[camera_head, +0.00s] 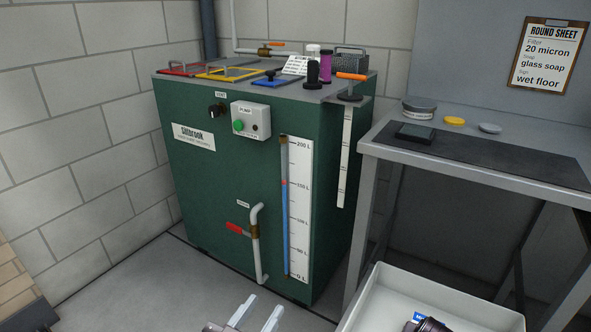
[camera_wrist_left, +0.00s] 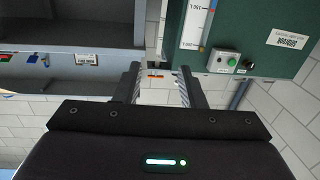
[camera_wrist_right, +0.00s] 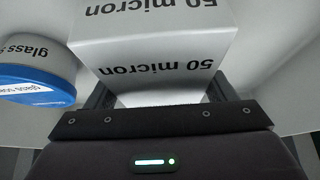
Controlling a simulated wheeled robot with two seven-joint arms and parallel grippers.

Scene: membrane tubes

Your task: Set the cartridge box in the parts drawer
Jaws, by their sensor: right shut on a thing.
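A white box (camera_wrist_right: 150,45) printed "50 micron" fills the middle of the right wrist view. My right gripper (camera_wrist_right: 158,92) is shut on this box, which hides much of the fingers. A white open-topped container (camera_head: 480,304) stands at the lower right of the head view. I cannot tell whether it is the parts drawer.
A blue-lidded tub (camera_wrist_right: 36,85) sits left of the held box. A green tank (camera_head: 225,190) stands behind, beside a grey bench (camera_head: 480,165) with small items. A clipboard (camera_head: 547,55) reads "20 micron". Floor before the tank is clear.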

